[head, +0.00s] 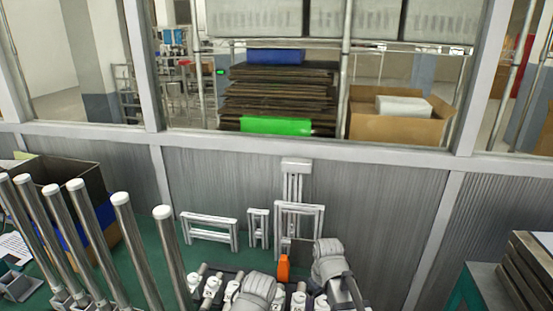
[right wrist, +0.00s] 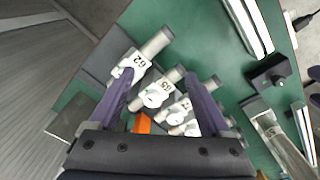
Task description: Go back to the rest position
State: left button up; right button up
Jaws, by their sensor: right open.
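My right gripper (right wrist: 161,66) is open in the right wrist view, with its two dark purple fingers spread apart. Silver rods with white numbered tags (right wrist: 157,92) lie below and between the fingers; I see none gripped. An orange piece (right wrist: 145,122) shows close to the gripper's base, partly hidden; an orange piece (head: 283,268) also shows in the head view beside grey arm parts. The tagged rods (head: 211,286) sit in a row at the bottom of the head view, partly covered by these arm parts. I cannot make out my left gripper.
Tall metal posts (head: 90,235) stand at the left on the green table (head: 155,262). A dark box (head: 75,175) stands behind them. White metal frames (head: 208,228) lean near the grey wall panel. A stack of plates (head: 535,265) is at the far right.

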jog(key=s+d+m, duration=0.5)
jog(key=s+m, duration=0.1)
jog(key=s, duration=0.1)
jog(key=s+a+n+h, duration=0.1)
jog(key=s+a+n, duration=0.2)
jog(key=a, duration=0.8)
jog(key=shift+s+a+n+g, duration=0.3)
jog(key=shift+s+g, duration=0.1)
jog(key=shift+s, duration=0.7)
